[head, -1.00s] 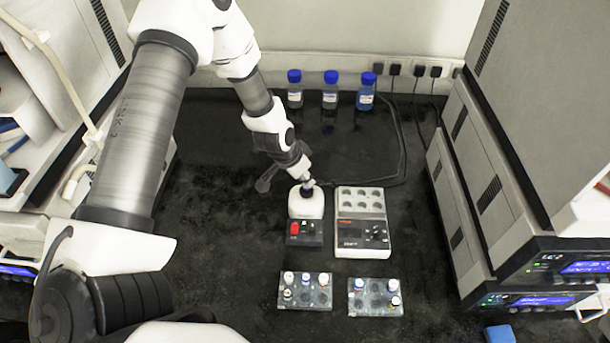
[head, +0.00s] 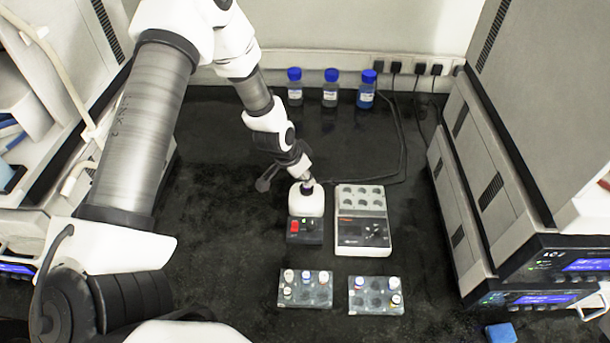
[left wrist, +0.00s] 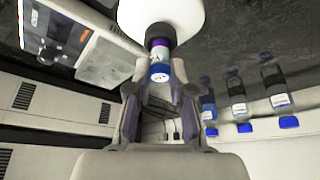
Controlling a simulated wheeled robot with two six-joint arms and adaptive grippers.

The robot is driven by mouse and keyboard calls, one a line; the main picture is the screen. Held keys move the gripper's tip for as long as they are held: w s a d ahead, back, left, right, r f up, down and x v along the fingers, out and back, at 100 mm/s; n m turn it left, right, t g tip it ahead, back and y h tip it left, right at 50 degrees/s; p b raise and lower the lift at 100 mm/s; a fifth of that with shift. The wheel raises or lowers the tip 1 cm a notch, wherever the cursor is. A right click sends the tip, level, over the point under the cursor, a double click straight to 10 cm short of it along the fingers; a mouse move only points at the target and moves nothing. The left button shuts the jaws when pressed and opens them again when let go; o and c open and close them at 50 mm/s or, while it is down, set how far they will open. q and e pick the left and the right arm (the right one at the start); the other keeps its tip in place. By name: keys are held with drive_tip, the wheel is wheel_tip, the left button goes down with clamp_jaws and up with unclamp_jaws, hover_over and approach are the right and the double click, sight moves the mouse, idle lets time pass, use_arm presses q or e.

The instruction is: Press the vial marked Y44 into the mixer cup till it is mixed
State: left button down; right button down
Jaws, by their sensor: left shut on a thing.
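The mixer (head: 306,204) is a white rounded body with a dark cup on top and a dark front panel with a red switch. Its white top (left wrist: 180,14) and dark cup (left wrist: 160,32) also show in the left wrist view. My left gripper (head: 307,181) is at the cup. In the left wrist view my left gripper (left wrist: 160,88) is shut on a vial (left wrist: 159,56) with a blue-and-white cap and a purple band. The vial's far end meets the cup; how deep it sits is hidden. Its marking is not readable. My right gripper is not in view.
A heater block (head: 362,204) with empty wells stands right of the mixer. Two clear racks (head: 318,302) (head: 362,308) with several capped vials lie in front. Blue-capped bottles (head: 330,96) stand at the back. Grey instruments (head: 500,185) bound the right side.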

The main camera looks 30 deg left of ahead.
use_arm(q)
drive_tip(key=shift+f, duration=0.15)
drive_tip(key=shift+f+b, duration=0.35)
drive_tip(key=shift+f, duration=0.3)
idle(0.5)
drive_tip(key=shift+r, duration=0.15)
idle(2.8)
wheel_tip(320, 180, up, 6)
drive_tip(key=p, duration=0.5)
drive_tip(key=shift+p, duration=0.35)
